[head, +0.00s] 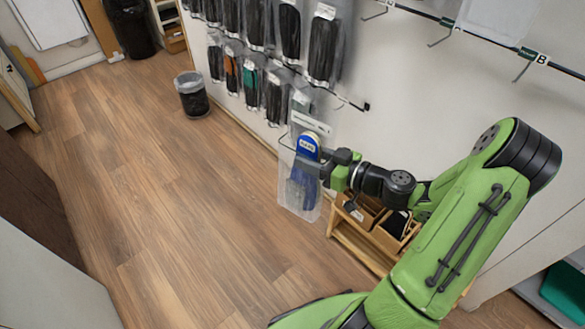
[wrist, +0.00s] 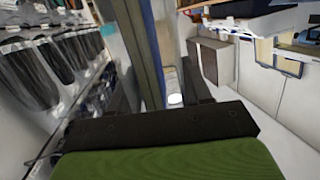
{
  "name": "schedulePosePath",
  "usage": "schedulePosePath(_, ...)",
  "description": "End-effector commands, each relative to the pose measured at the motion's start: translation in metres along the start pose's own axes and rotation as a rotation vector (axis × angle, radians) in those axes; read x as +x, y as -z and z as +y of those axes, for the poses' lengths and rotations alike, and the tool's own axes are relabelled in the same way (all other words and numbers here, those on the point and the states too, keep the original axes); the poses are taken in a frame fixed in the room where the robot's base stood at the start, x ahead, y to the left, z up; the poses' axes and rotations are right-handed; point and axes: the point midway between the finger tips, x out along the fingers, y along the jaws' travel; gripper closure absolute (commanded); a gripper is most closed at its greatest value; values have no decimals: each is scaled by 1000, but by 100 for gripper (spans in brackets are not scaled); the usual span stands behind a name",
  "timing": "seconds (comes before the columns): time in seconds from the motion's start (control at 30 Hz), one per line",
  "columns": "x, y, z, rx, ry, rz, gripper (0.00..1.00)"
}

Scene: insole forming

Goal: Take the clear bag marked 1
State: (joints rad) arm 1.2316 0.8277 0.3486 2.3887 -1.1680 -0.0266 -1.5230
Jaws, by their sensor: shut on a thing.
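A clear bag (head: 312,110) with a blue insole-shaped piece (head: 304,165) inside hangs beside the wall rail, apart from the rows of other bags. My gripper (head: 322,165) is shut on this bag from its right side. In the wrist view the blue piece (wrist: 150,50) stands upright between the two fingers. Whether the bag still hangs on a hook cannot be told.
Several clear bags with dark insoles (head: 290,32) hang in two rows on the wall. A wooden rack with bins (head: 372,235) stands below my arm. A waste bin (head: 191,95) stands on the floor by the wall. The wooden floor (head: 160,200) to the left is clear.

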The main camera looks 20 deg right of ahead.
Motion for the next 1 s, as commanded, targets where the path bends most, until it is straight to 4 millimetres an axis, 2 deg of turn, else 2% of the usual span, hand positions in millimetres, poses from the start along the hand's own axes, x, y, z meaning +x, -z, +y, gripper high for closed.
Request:
schedulePosePath(0.03, -9, 12, 7, 6, -46, 4, 96)
schedulePosePath(0.3, -57, 53, 38, 53, -285, 26, 96)
schedulePosePath(0.5, -90, 75, 54, 83, -435, 42, 96)
schedulePosePath(0.77, -100, 84, 67, 93, -469, 50, 96)
schedulePosePath(1.0, -105, 85, 92, 89, -469, 47, 96)
